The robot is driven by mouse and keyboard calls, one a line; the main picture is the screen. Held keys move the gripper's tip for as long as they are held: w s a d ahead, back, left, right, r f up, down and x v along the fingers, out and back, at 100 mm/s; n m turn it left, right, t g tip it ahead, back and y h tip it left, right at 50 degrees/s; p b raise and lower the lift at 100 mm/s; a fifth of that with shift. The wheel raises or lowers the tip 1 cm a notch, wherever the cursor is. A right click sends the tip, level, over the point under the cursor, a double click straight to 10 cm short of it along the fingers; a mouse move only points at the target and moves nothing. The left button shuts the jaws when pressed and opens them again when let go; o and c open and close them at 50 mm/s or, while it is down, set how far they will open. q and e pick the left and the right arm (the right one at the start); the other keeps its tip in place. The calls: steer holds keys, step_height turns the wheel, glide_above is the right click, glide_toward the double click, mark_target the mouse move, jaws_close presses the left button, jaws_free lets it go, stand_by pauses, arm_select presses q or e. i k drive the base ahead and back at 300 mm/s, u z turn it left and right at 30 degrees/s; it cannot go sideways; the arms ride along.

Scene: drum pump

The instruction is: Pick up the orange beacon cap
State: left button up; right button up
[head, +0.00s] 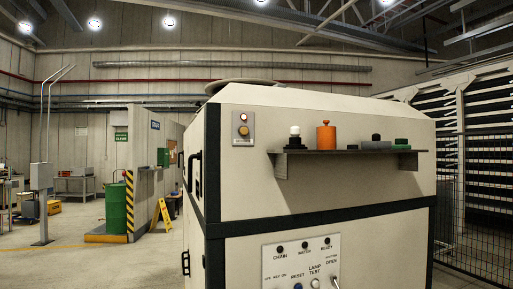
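The orange beacon cap (326,138) stands upright on a dark shelf (347,155). The shelf is fixed to the front of a large cream machine cabinet (240,200). The cap is roughly cylindrical with a small knob on top. Nothing is holding it. Neither of my grippers shows in the head view.
A white-topped dark item (295,138) stands left of the cap; a dark item (376,143) and a green item (401,143) sit to its right. A panel with lamps (302,262) is below. A green drum (116,208) and yellow floor sign (162,218) stand at left.

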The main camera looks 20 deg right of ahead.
mark_target(326, 136)
steer(key=z, duration=0.2)
steer(key=i, duration=0.95)
steer(key=z, duration=0.8)
